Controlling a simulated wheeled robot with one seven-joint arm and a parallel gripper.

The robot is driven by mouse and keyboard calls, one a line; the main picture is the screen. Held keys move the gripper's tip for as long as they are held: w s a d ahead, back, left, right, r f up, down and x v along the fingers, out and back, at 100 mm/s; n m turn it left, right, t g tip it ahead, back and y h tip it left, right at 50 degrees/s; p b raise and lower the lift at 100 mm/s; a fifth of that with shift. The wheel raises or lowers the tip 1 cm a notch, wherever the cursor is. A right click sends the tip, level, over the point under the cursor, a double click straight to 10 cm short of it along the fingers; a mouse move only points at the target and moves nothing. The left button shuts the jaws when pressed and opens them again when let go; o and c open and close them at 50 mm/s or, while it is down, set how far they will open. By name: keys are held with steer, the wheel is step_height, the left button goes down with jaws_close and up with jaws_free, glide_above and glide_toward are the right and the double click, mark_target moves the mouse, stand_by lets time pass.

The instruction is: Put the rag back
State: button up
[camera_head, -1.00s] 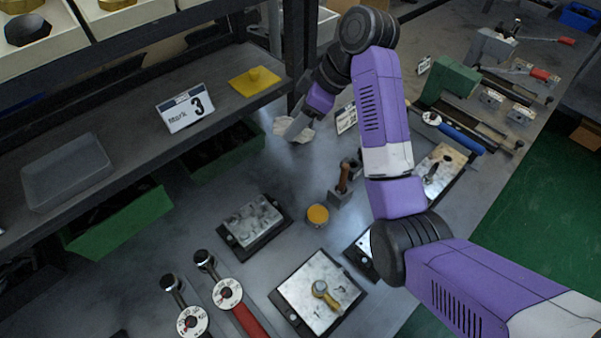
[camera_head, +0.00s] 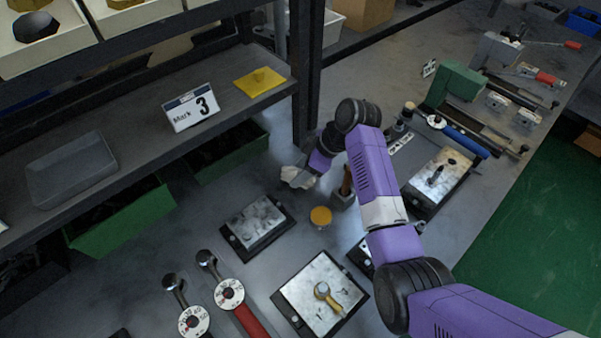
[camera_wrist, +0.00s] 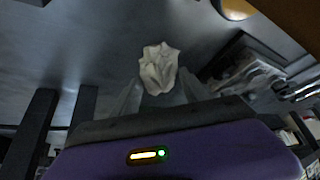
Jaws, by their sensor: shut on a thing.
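The rag (camera_head: 297,177) is a crumpled, off-white cloth. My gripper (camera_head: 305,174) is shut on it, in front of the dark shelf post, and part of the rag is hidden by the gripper. In the wrist view the rag (camera_wrist: 158,68) bunches up between the two grey fingertips (camera_wrist: 160,88), with the grey bench top beyond it. The rag appears to be just above the bench; I cannot tell whether it touches.
A yellow-topped round tin (camera_head: 320,216) and a wooden-handled tool in a holder (camera_head: 343,195) stand close right of the rag. A valve block (camera_head: 256,226) lies nearer. A green bin (camera_head: 230,150) sits under the shelf, left. A yellow piece (camera_head: 262,80) lies on the shelf.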

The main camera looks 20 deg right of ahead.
steer(key=shift+f, duration=0.75)
steer(key=shift+f, duration=0.15)
steer(key=o, duration=1.3)
steer(key=shift+r, duration=0.2)
steer(key=v, duration=1.2)
steer(key=shift+w, duration=0.1)
